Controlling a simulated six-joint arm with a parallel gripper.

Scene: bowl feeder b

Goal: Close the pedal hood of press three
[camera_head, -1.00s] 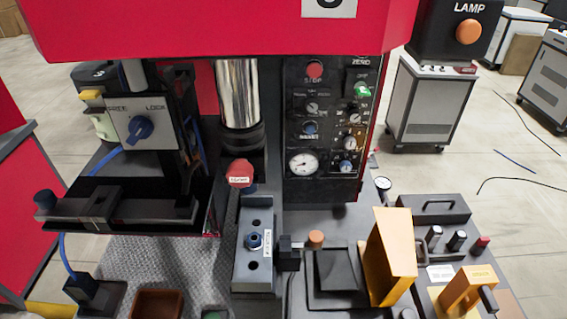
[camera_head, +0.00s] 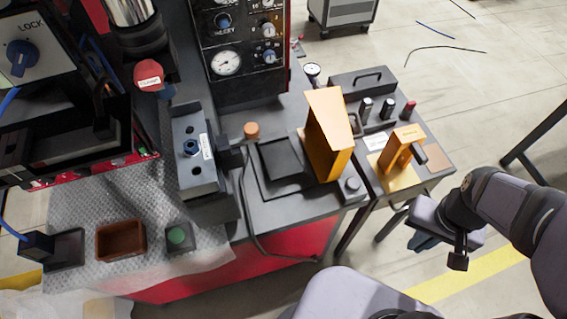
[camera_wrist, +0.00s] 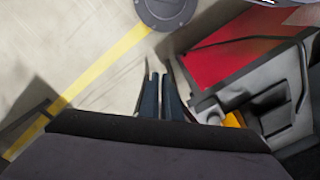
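The pedal hood (camera_head: 328,135) is a yellow-orange panel standing raised and tilted at the right side of a black pedal plate (camera_head: 283,158) on the grey bench. The pedal's top lies uncovered beside it. My gripper (camera_head: 424,243) is at the right in the head view, beyond the bench's side and apart from the hood. In the wrist view its two dark blue fingers (camera_wrist: 159,82) show with a narrow gap between them and nothing held. A small yellow patch (camera_wrist: 235,119) shows at the right of the wrist view; I cannot tell which part it is.
An orange bracket (camera_head: 401,147) stands on a side table right of the hood, near a black handled case (camera_head: 361,82) and small knobs. A stubby orange knob (camera_head: 251,130) stands left of the pedal. Open floor lies right of the bench.

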